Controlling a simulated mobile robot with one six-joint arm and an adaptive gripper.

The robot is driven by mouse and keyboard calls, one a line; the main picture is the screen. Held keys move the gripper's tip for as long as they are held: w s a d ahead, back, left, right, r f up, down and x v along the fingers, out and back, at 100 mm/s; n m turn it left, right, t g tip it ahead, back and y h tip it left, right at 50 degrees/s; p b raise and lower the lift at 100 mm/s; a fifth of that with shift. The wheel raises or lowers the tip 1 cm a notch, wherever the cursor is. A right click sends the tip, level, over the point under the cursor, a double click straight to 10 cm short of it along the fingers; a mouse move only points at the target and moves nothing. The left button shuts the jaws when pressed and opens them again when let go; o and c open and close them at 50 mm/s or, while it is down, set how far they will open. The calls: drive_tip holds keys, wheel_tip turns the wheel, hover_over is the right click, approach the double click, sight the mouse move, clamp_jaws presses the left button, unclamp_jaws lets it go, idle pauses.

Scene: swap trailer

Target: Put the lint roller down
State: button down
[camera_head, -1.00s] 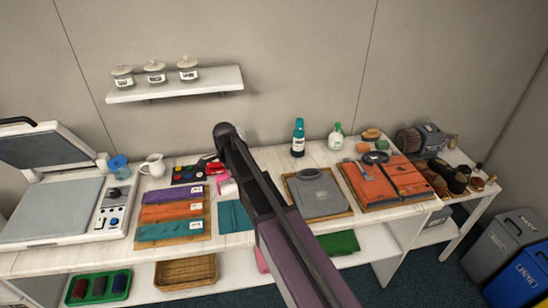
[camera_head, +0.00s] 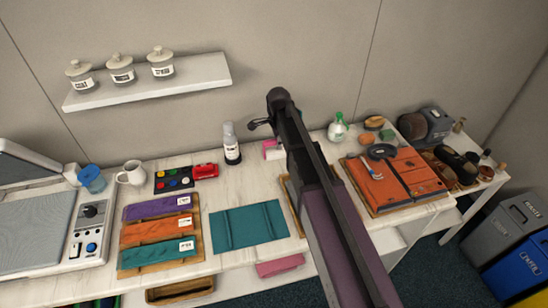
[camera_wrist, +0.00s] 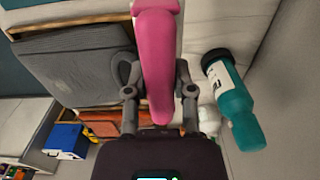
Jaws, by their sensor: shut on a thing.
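The lint roller shows in the wrist view as a thick pink handle (camera_wrist: 158,65), running from the top edge down between my fingers. My gripper (camera_wrist: 160,92) is shut on it. In the head view my arm hides most of the gripper; a pink and white piece (camera_head: 272,150) beside the arm, near the back of the table, looks like part of the roller. I cannot tell whether the roller touches the white table (camera_head: 235,185).
A teal bottle (camera_wrist: 235,105) is close on the right in the wrist view, a grey folded shirt (camera_wrist: 75,65) on the left. In the head view a white spray can (camera_head: 231,145), red stapler-like thing (camera_head: 205,171) and teal cloth (camera_head: 248,228) lie left of my arm, orange clothing (camera_head: 400,185) right.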

drive_tip(key=shift+w+d, duration=0.25)
drive_tip(key=shift+w+d, duration=0.1)
drive_tip(key=w+a, duration=0.4)
drive_tip(key=a, duration=0.1)
drive_tip(key=shift+w+a+r+p, duration=0.3)
drive_tip(key=shift+w+r+p, duration=0.1)
drive_tip(key=shift+r+p, duration=0.05)
drive_tip(key=shift+f, duration=0.15)
idle(0.3)
wheel_tip(320, 180, down, 6)
drive_tip(key=b, duration=0.6)
idle(0.4)
drive_tip(key=shift+f+b, duration=1.9)
drive_tip(key=shift+b, duration=0.15)
drive_tip(key=shift+f, duration=0.2)
drive_tip(key=shift+c, duration=2.3)
unclamp_jaws()
drive_tip(key=shift+r, duration=0.1)
